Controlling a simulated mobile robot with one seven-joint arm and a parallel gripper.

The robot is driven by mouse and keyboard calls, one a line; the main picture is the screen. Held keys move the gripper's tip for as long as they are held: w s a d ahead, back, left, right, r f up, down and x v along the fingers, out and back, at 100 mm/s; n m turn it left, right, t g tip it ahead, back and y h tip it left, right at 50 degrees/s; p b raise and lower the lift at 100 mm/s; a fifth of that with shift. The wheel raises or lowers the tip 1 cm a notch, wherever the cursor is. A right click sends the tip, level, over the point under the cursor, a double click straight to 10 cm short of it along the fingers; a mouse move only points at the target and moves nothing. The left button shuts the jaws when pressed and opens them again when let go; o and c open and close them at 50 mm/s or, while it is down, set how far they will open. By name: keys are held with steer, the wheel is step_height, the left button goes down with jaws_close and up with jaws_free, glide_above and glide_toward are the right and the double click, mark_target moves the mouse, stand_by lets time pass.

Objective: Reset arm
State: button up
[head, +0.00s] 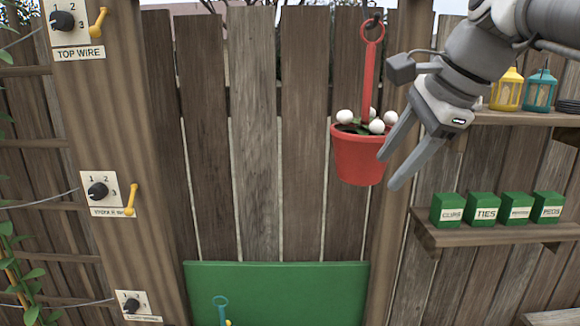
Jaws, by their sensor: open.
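My gripper (395,165) is at the upper right in the head view, with its two grey fingers pointing down and left. The fingers are apart and hold nothing. They overlap the right edge of a red hanging pot (358,162) in the picture; whether they touch it I cannot tell. The pot holds white round blooms and green leaves, and hangs upright by a red strap (369,80) from a dark hook (373,20) on the fence.
Green boxes (482,207) line a wooden shelf at right; yellow (508,90) and teal (540,92) lanterns stand on the shelf above. A post at left carries dials (63,21) with yellow levers. A green panel (277,285) is below. The fence middle is clear.

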steer(key=s+f+n+h+b, duration=0.1)
steer(key=s+f+n, duration=0.4)
steer(key=f, duration=0.3)
steer(key=s+f+n+h+b, duration=0.1)
steer(key=s+f+n, duration=0.4)
steer(key=f, duration=0.3)
steer(key=s+a+f+n+h+b, duration=0.1)
steer(key=s+f+n, duration=0.4)
steer(key=f, duration=0.3)
steer(key=shift+n, duration=0.6)
steer(key=shift+a+f, duration=0.1)
